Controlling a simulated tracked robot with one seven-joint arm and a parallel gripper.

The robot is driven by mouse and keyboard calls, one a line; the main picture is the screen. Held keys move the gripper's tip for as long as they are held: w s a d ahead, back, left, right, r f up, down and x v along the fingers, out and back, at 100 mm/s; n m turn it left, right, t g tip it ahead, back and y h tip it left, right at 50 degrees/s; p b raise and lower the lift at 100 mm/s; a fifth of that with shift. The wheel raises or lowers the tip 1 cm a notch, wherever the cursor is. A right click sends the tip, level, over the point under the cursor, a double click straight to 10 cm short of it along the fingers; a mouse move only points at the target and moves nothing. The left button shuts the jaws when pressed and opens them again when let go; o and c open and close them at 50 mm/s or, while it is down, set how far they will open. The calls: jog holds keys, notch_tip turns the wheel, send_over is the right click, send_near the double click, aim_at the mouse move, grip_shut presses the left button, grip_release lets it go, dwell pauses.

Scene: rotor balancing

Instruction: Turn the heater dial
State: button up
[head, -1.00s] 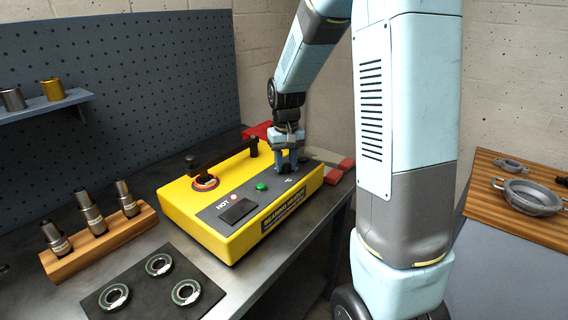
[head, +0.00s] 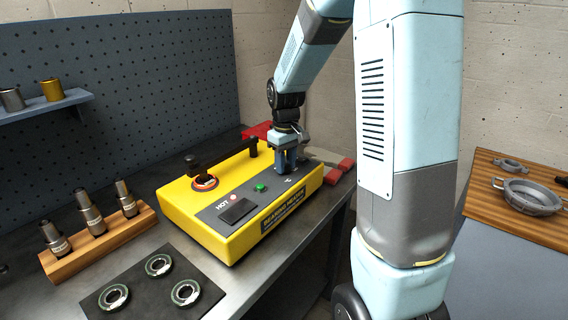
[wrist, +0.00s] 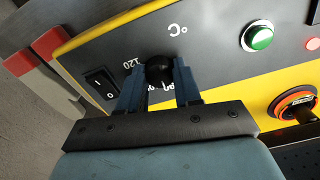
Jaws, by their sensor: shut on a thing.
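The yellow bearing heater (head: 215,225) stands on the steel bench, with a grey panel on top. Its black round dial (wrist: 159,69) sits near the panel's right end, beside the °C mark and a printed 120. My gripper (wrist: 160,84) points down at the panel and is shut on the dial, one blue finger on each side. In the head view my gripper (head: 287,160) hides the dial. A green button (head: 261,188) and a black rocker switch (wrist: 101,85) are on the same panel.
A bearing with an orange ring (head: 205,182) sits on the heater under a black bar (head: 222,158). Red-tipped blocks (head: 340,170) lie close to the heater's right end. A wooden rack (head: 100,240) and a dark mat of bearings (head: 128,275) are at the left front.

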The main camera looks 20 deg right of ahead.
jog(key=shift+a, duration=0.1)
jog(key=o, duration=1)
jog(key=shift+o, duration=0.2)
jog(key=shift+r, duration=0.1)
notch_tip(320, 180, up, 14)
jog(key=shift+f, duration=0.25)
jog(key=s+r+m+t, duration=0.2)
jog(key=s, duration=1)
jog(key=s+r+m+t, duration=0.2)
jog(key=s+t, duration=0.1)
jog(key=s, duration=1)
jog(key=shift+m+t, duration=0.3)
